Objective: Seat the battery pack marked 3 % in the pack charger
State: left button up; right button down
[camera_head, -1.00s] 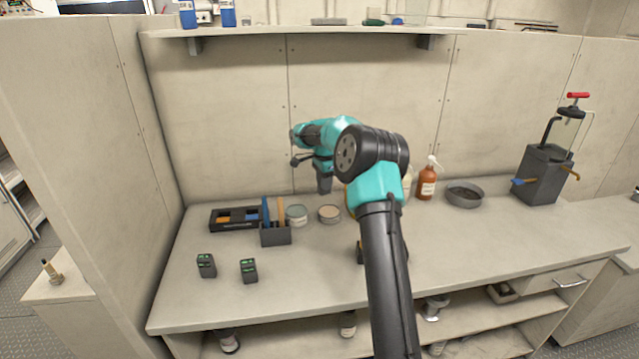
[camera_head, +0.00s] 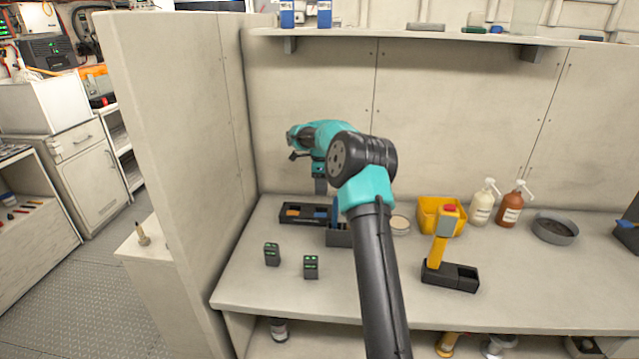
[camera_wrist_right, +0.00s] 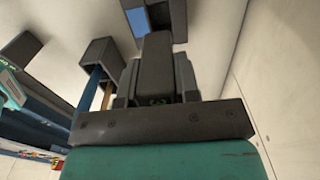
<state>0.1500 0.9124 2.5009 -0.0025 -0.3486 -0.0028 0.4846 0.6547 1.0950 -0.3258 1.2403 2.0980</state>
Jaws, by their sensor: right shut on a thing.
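My right gripper (camera_head: 320,172) is shut on a dark battery pack (camera_head: 320,187) and holds it upright above the back of the bench. In the right wrist view the pack (camera_wrist_right: 156,65) sits between both fingers, with small green marks near its end; no number is readable. Just beyond it is a black unit (camera_head: 289,219) with an orange and a blue bay, apparently the pack charger. In the wrist view its dark frame and blue bay (camera_wrist_right: 165,20) lie beyond the pack, which looks apart from it. Two more dark packs with green displays stand in front, left (camera_head: 272,255) and right (camera_head: 311,267). My left gripper is not in view.
A dark holder (camera_head: 340,238) stands close in front of the charger, partly behind my arm.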

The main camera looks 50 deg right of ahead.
jog(key=shift+f, duration=0.15)
send_over(321, 206)
jog(key=s+a, duration=0.2)
jog(key=shift+w+d+f, duration=0.1)
jog(key=shift+w+f, duration=0.05)
jog(key=shift+f, duration=2.6)
jog(key=shift+f, duration=2.1)
jog(key=c, duration=0.8)
grip_release()
notch_tip(321, 206, up, 18)
jog(key=shift+f, duration=0.15)
jog(key=shift+f, duration=0.1)
